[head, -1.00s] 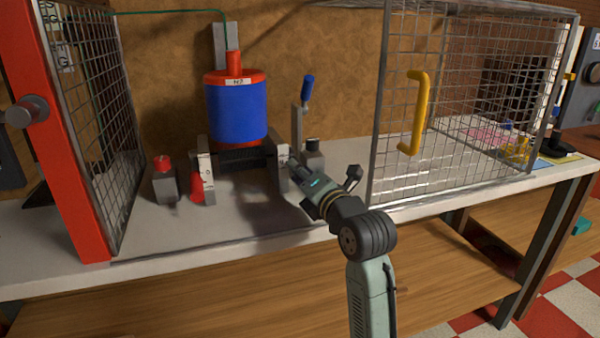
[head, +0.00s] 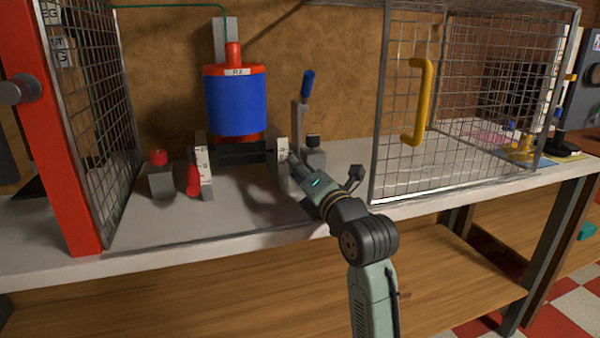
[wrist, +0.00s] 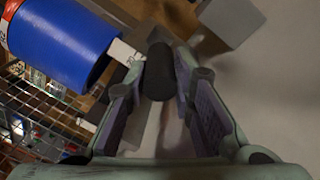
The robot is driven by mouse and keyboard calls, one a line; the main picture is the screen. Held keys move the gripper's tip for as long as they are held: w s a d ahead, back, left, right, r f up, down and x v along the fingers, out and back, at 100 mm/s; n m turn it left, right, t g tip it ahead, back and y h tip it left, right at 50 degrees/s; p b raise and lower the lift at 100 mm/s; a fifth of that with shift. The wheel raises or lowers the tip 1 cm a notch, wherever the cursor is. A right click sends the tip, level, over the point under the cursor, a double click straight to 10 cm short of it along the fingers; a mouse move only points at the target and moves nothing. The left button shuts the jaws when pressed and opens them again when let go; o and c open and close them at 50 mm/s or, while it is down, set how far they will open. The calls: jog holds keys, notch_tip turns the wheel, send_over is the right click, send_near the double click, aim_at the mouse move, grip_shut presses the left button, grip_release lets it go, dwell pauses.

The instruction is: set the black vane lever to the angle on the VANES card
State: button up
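In the wrist view a black cylindrical grip (wrist: 158,72), which looks like the vane lever's, lies between the fingertips of my gripper (wrist: 163,68). The fingers are spread with their pads showing, and I see no clear clamping contact. In the head view my gripper (head: 294,163) is at the right white scale plate (head: 283,148), right of the blue drum (head: 237,105). It hides the black lever there, so its angle cannot be read. Cards behind the left mesh (head: 62,52) are too small to read, and I cannot tell which is the VANES card.
A blue-handled lever (head: 307,85) stands upright just behind my gripper, near a black-topped block (head: 313,155). A red-handled lever (head: 193,181) and red button (head: 159,157) are left. Mesh guards (head: 95,120) flank the bench; the right one has a yellow handle (head: 418,102). The bench front is clear.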

jog(key=o, duration=0.5)
jog(key=v, duration=1.2)
